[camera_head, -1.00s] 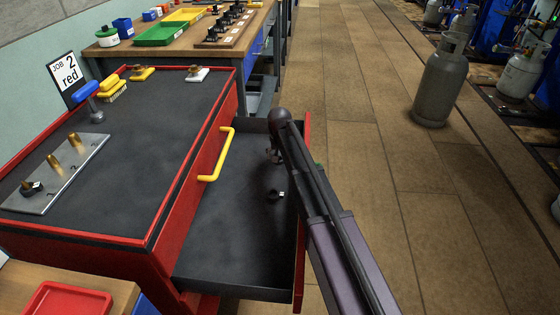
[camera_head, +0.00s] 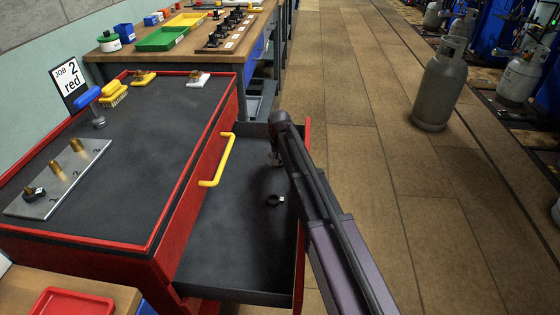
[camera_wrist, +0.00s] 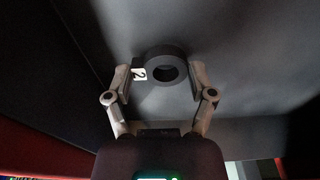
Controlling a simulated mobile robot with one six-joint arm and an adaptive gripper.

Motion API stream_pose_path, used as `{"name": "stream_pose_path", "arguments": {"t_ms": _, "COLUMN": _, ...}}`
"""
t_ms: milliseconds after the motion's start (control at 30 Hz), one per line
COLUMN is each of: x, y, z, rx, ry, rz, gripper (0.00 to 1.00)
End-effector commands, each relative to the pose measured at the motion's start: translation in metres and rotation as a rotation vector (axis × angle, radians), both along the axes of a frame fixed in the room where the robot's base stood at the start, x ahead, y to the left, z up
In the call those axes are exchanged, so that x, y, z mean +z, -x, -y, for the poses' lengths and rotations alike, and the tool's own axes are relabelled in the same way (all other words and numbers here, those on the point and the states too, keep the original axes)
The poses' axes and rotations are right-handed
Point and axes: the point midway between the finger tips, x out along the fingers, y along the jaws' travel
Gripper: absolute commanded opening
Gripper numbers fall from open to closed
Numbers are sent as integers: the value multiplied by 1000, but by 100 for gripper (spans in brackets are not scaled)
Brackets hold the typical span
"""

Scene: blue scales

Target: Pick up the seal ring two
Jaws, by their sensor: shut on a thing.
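Seal ring two is a thick black ring with a white tag marked 2. In the wrist view the ring (camera_wrist: 153,56) lies between the two fingers of my gripper (camera_wrist: 160,82), which are shut on it from both sides, the left finger by the tag. My arm comes in from the lower right, and the fingers are hard to make out there. I cannot tell whether the ring touches the drawer floor.
The red cabinet (camera_head: 150,258) with a yellow handle (camera_head: 217,160) stands left of the drawer. On its top are a metal plate (camera_head: 85,168) with brass pegs, a blue-handled tool (camera_head: 88,96) and a yellow brush (camera_head: 113,93). A grey gas cylinder (camera_head: 438,90) stands on the open floor to the right.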

Motion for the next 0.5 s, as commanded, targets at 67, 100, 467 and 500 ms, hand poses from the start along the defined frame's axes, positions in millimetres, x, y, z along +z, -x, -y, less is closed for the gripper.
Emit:
{"name": "stream_pose_path", "arguments": {"t_ms": 67, "x": 10, "y": 0, "z": 0, "rx": 0, "ry": 0, "rz": 0, "gripper": 47}}
{"name": "stream_pose_path", "arguments": {"t_ms": 100, "x": 13, "y": 0, "z": 0, "rx": 0, "ry": 0, "rz": 0, "gripper": 47}}
{"name": "stream_pose_path", "arguments": {"t_ms": 467, "x": 51, "y": 0, "z": 0, "rx": 0, "ry": 0, "rz": 0, "gripper": 47}}
{"name": "stream_pose_path", "arguments": {"t_ms": 500, "x": 56, "y": 0, "z": 0, "rx": 0, "ry": 0, "rz": 0, "gripper": 47}}
